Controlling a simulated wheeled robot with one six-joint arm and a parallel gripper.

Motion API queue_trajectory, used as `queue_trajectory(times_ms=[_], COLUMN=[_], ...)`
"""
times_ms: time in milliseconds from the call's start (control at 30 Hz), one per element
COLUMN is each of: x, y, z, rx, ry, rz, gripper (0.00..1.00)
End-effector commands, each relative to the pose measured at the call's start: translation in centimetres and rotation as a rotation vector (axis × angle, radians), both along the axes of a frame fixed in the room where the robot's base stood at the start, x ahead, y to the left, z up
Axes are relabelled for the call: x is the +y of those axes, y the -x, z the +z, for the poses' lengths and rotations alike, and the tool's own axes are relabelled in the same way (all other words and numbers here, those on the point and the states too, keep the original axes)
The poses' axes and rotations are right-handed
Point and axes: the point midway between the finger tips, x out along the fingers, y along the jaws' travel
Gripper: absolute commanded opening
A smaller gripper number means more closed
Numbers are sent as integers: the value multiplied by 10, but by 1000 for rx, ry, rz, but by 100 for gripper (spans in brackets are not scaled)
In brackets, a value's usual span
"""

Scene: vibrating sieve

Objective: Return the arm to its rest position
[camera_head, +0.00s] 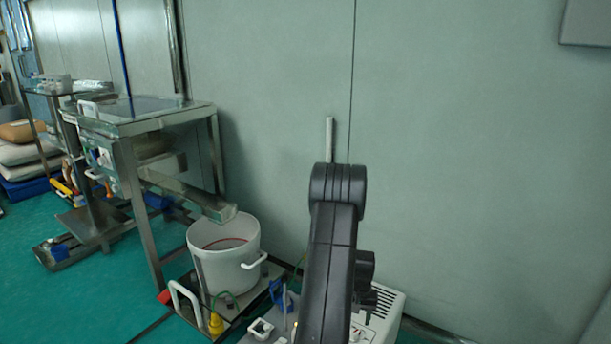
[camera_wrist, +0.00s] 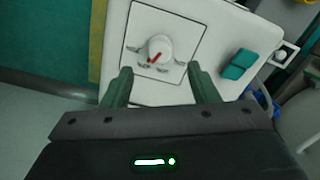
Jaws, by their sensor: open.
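My arm, black, stands up in the lower middle of the head view. My gripper (camera_wrist: 160,88) shows in the wrist view with its two green-grey fingers spread apart and nothing between them. Beyond the fingers is a white control box (camera_wrist: 115,60) with a round white knob (camera_wrist: 160,48) on a square plate. The knob carries a red pointer mark. A teal switch (camera_wrist: 238,64) sits to the right of the plate. The gripper appears apart from the knob. In the head view the box (camera_head: 385,312) is partly hidden behind my arm, and the gripper is not clearly visible.
A steel sieve table (camera_head: 150,118) stands at the left with a chute (camera_head: 185,192) above a white bucket (camera_head: 222,262). The bucket stands on a low cart with a white handle (camera_head: 185,300). A wall (camera_head: 470,150) is close behind; green floor (camera_head: 70,305) is clear at lower left.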

Motion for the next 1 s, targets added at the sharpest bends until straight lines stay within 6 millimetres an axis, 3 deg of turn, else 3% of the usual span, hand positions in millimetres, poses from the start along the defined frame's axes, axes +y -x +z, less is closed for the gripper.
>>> queue_trajectory(times_ms=[33, 200, 400, 833, 1000], x=[0, 0, 0, 0, 0], y=[1, 1, 0, 0, 0], z=[-15, -43, -62, -65, -56], rx=[3, 2, 0, -1, -2], ry=[-1, 0, 0, 0, 0], rz=[0, 0, 0, -4, 0], gripper=[54, 54, 54, 54, 54])
